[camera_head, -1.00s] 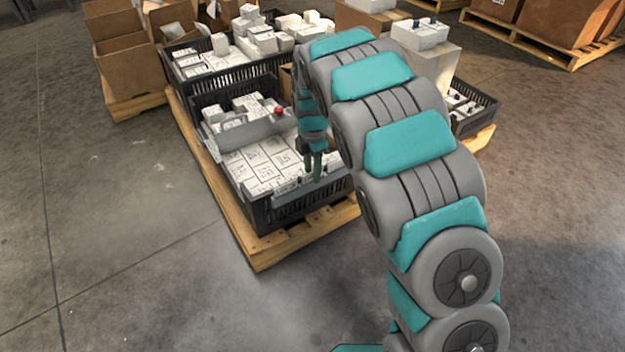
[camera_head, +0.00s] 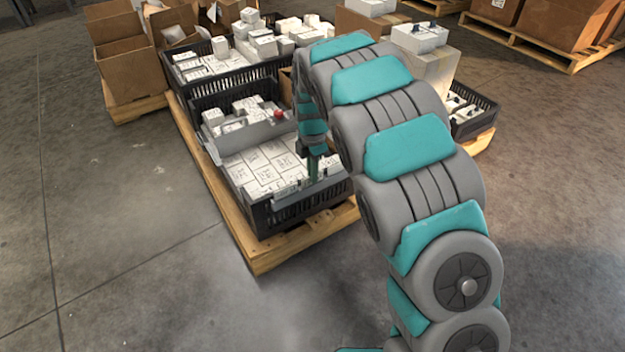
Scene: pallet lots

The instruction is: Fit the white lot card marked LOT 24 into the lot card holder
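My gripper (camera_head: 314,171) points down at the front edge of the nearest black crate (camera_head: 297,207), next to a light grey strip along its rim. The strip may be the lot card holder (camera_head: 289,189), but it is too small to be sure. The fingers are small and dark; I cannot tell whether they are open or hold a card. The crate holds several white printed pieces (camera_head: 262,166). Their print is too small to read, so I cannot pick out the LOT 24 card.
The crates stand on a wooden pallet (camera_head: 262,253). A second crate (camera_head: 228,80) is behind, and open cardboard boxes (camera_head: 133,68) are at the back left. The floor at left is clear.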

